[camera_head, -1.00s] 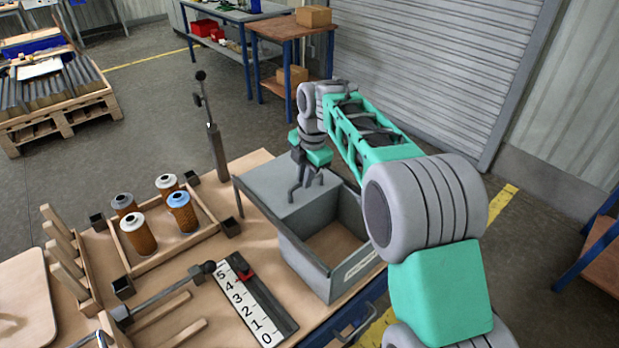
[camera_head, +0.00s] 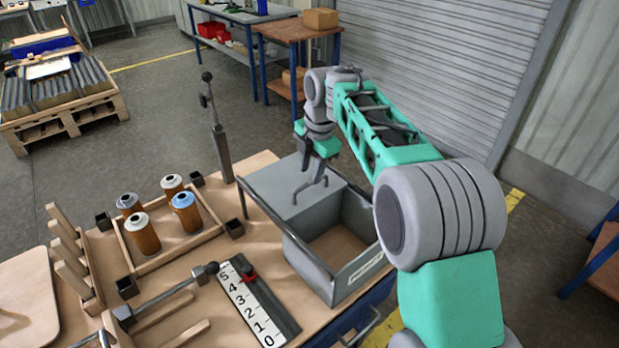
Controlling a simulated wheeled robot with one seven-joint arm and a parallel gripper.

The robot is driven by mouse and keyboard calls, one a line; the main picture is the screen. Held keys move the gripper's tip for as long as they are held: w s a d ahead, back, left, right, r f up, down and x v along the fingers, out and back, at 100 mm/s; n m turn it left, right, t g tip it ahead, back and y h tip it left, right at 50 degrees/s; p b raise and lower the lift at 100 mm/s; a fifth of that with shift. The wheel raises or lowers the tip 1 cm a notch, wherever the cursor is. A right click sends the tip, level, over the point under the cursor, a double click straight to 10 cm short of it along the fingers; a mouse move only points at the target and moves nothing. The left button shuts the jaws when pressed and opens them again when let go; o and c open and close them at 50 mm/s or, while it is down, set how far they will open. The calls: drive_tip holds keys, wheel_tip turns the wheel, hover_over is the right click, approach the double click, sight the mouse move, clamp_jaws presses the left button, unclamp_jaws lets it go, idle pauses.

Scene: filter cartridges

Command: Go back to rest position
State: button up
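My gripper (camera_head: 311,190) hangs above the grey bin (camera_head: 352,281) at the right side of the workbench, over the bin's flat grey covered part. Its two fingers are spread apart, with nothing visible between them. Several filter cartridges with orange-brown bodies stand upright in a wooden tray (camera_head: 205,237) left of the bin. One has a blue cap (camera_head: 186,211), two have white caps (camera_head: 142,233), and one has a grey cap (camera_head: 130,206). The open part of the bin looks empty.
A numbered scale (camera_head: 250,305) with a red slider (camera_head: 248,274) lies in front of the bin. A dark upright post (camera_head: 221,150) stands at the bench's back edge. A wooden rack (camera_head: 75,262) is at the left. A brown table (camera_head: 290,32) stands behind, with floor between.

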drive_tip(key=r, duration=0.4)
drive_tip(key=shift+s+d+r, duration=0.1)
drive_tip(key=shift+s+d, duration=0.15)
drive_tip(key=shift+s, duration=0.1)
drive_tip(key=s+d+f+m, duration=0.3)
drive_tip(key=s+m, duration=0.5)
drive_tip(key=s+d+f+m+t, duration=0.1)
drive_tip(key=s+d+m, duration=0.3)
drive_tip(key=s+m, duration=0.4)
drive_tip(key=s+d+f+m+h, duration=0.1)
drive_tip(key=s+d+f+m, duration=0.2)
drive_tip(key=s+m, duration=0.6)
drive_tip(key=shift+s+d+f+t, duration=0.35)
drive_tip(key=shift+s+f, duration=0.25)
drive_tip(key=shift+f, duration=0.2)
